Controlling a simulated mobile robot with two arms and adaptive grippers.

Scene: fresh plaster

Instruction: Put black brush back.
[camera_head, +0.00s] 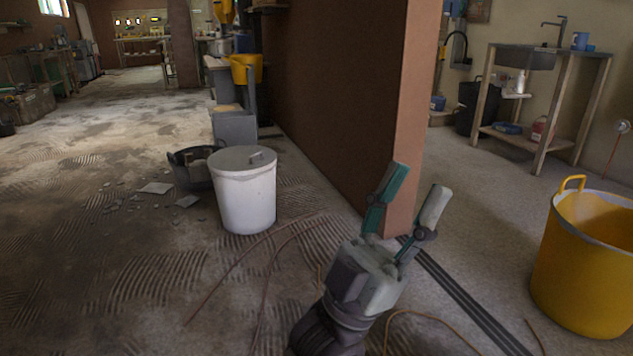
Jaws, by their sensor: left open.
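I cannot make out a black brush anywhere in the head view. My left gripper (415,187) is in the lower middle, pointing up and away, with its two fingers spread apart and nothing between them. It shows in front of the end of the brown wall. My right gripper is not in view.
A lidded white bucket (246,196) stands left of the gripper, with a black tub (187,169) and broken pieces beside it. A yellow tub (587,262) stands at right. A sink stand (541,139) is behind it. Cables cross the floor; open floor lies left.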

